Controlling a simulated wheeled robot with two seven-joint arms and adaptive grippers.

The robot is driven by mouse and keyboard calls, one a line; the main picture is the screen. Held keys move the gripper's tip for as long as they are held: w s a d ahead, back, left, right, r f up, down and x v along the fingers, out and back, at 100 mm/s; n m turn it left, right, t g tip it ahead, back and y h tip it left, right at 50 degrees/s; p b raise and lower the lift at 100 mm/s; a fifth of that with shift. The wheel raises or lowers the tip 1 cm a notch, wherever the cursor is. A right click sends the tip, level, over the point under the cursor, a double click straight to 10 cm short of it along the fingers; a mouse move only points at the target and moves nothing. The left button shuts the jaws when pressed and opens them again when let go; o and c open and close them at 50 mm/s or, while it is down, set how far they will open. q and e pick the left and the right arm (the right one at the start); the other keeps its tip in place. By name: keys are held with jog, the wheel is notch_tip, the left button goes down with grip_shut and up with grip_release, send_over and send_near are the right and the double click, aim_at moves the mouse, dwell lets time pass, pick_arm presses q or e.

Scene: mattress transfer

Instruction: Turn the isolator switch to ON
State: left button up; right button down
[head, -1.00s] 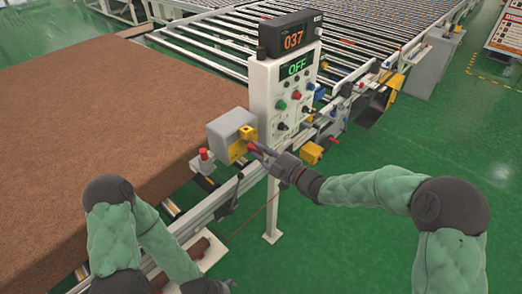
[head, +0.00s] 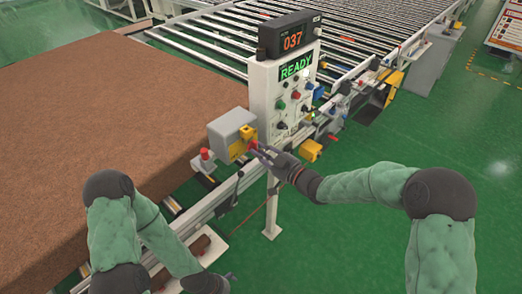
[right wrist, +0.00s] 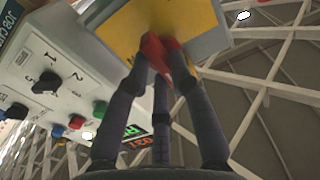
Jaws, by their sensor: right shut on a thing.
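The isolator switch is a grey box (head: 228,131) with a yellow front plate (head: 237,150) and a red handle (head: 252,145), on the left side of the control panel. My right gripper (head: 262,152) is at the front of the box, its fingers shut on the red handle. In the right wrist view the fingers close around the red handle (right wrist: 155,57) against the yellow plate (right wrist: 117,32). The panel display (head: 296,67) reads READY in green. My left gripper (head: 222,283) is low at the bottom of the head view, away from the switch; its fingers are mostly hidden.
The white control panel (head: 258,95) stands on a post and carries buttons, knobs and an upper display (head: 288,36) showing 037. A large brown mattress (head: 100,105) lies at the left. The roller conveyor (head: 360,25) runs behind. Green floor (head: 385,140) is clear at the right.

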jog(key=shift+f, duration=0.1)
jog(key=c, duration=1.1)
grip_release()
jog(key=v, duration=1.2)
